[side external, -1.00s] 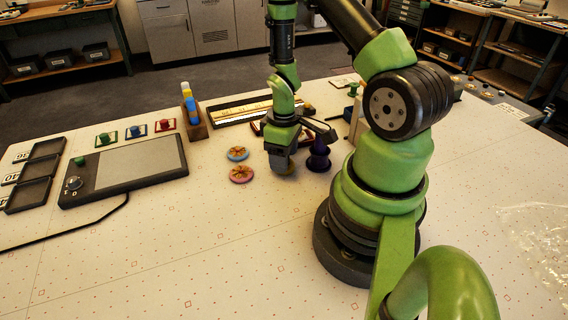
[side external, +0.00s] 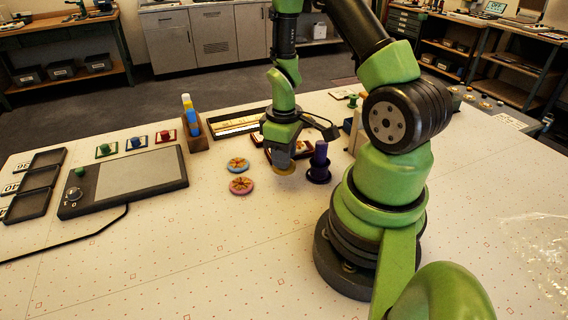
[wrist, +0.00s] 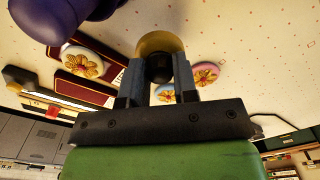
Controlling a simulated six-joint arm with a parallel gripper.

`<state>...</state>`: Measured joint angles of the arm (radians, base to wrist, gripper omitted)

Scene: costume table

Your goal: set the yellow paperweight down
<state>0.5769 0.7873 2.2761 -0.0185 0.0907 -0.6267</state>
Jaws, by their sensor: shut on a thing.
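My gripper (side external: 281,160) points down near the middle of the table, just left of a purple spool-like object. It is shut on the yellow paperweight (side external: 286,170), which shows as a small yellow rim beneath the fingers. In the wrist view, the yellow paperweight (wrist: 162,42) sits between the two grey fingers of my gripper (wrist: 158,70), with a dark round part facing the camera. The paperweight seems a little above the table, but its gap to the surface is hard to judge.
The purple object (side external: 319,165) stands close on the right. Blue (side external: 237,164) and pink (side external: 241,185) flower discs lie to the left. A dark red-edged item (side external: 258,139) lies behind. A grey tablet (side external: 128,180) is farther left.

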